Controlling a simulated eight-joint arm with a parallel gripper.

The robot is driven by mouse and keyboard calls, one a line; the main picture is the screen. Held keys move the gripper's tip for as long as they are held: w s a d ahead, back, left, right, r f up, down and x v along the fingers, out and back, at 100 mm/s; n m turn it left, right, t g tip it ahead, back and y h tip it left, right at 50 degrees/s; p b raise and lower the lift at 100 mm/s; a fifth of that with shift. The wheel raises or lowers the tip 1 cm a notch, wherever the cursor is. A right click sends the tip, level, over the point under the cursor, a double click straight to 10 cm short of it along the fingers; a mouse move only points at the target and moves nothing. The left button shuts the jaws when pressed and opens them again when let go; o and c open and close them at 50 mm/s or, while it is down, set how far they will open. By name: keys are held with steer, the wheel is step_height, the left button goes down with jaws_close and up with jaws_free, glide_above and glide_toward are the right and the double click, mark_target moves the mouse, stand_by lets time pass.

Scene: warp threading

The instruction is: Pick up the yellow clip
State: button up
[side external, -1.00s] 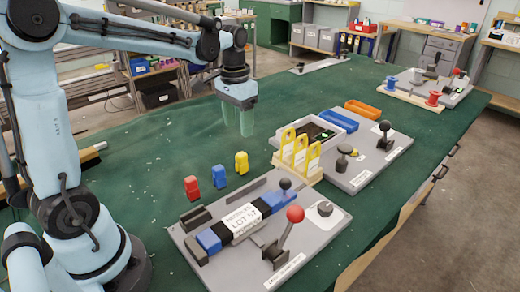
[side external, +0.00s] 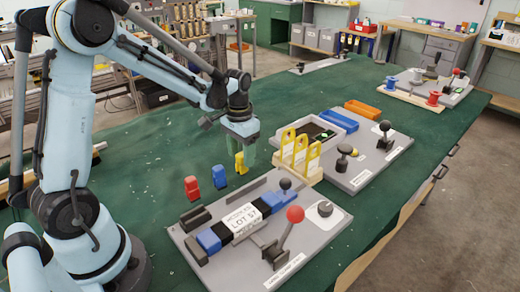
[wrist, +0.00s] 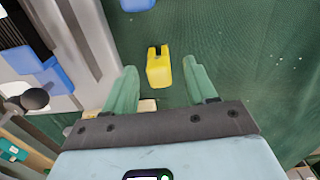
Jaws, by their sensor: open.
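The yellow clip (side external: 240,163) stands upright on the green cloth, at the right end of a row with the blue clip (side external: 219,176) and the red clip (side external: 192,188). My gripper (side external: 243,152) is just above and beside the yellow clip, its fingers partly overlapping it in the side view. In the wrist view the yellow clip (wrist: 159,67) lies between and slightly beyond the two green fingertips (wrist: 165,77). The fingers are apart and nothing is held. Whether a finger touches the clip cannot be told.
A grey fixture board (side external: 215,262) with a labelled block and red-knobbed lever is close by. A wooden stand (side external: 300,172) with yellow tags is right of my gripper. Blue and orange trays (side external: 362,108) lie farther back. Cloth left of the clips is clear.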

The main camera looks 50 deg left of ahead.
steer(key=shift+f, duration=1.4)
steer(key=c, duration=1)
steer(key=shift+r, duration=0.1)
steer(key=shift+c, duration=0.2)
